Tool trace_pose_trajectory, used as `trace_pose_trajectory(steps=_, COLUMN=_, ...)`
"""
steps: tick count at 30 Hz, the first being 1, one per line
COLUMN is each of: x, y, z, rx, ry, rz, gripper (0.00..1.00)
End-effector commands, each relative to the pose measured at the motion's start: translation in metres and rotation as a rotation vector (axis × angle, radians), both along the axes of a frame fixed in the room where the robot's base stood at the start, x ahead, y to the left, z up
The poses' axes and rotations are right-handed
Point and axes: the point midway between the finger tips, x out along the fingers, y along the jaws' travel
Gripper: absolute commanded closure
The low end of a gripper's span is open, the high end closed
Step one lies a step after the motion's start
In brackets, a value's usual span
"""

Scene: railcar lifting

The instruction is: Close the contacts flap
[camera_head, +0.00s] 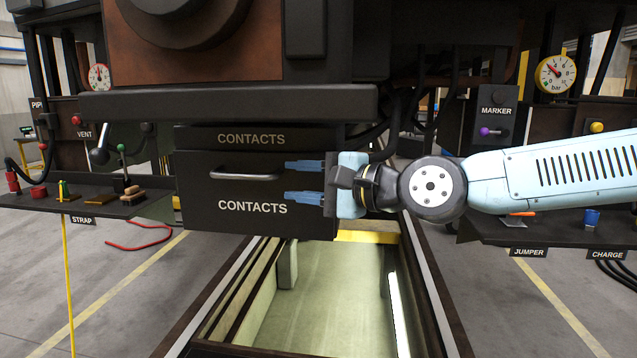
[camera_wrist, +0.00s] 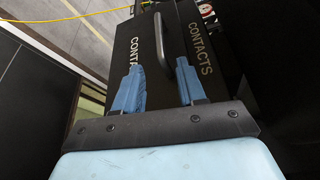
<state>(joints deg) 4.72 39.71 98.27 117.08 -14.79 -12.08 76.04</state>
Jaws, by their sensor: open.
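The contacts flap (camera_head: 215,208) is a dark panel labelled CONTACTS with a silver bar handle (camera_head: 247,172) near its top. It hangs under the dark box edge, below an upper strip (camera_head: 300,139) also labelled CONTACTS. My gripper (camera_head: 287,180) comes in from the right, its two blue fingers pointing left, one above the other, in front of the flap's right half. The fingers are apart with nothing between them. The handle lies just beyond the fingertips; in the wrist view the handle (camera_wrist: 162,42) shows ahead of the open fingers (camera_wrist: 155,72). I cannot tell whether they touch the panel.
A lit inspection pit (camera_head: 325,300) lies below. A left shelf (camera_head: 125,207) holds a brush and small parts, with a yellow strap hanging down. On the right are the MARKER panel (camera_head: 497,118), a pressure gauge (camera_head: 555,74) and a shelf labelled JUMPER and CHARGE.

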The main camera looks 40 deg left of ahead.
Motion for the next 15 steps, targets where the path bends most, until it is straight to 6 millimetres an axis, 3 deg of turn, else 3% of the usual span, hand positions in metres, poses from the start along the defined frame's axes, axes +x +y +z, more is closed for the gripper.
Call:
trace_pose_trajectory(steps=6, x=0.006, y=-0.021, z=0.002, rx=0.001, ry=0.0, rz=-0.001, gripper=0.6)
trace_pose_trajectory(steps=15, x=0.007, y=-0.031, z=0.002, rx=0.001, ry=0.0, rz=0.0, gripper=0.6)
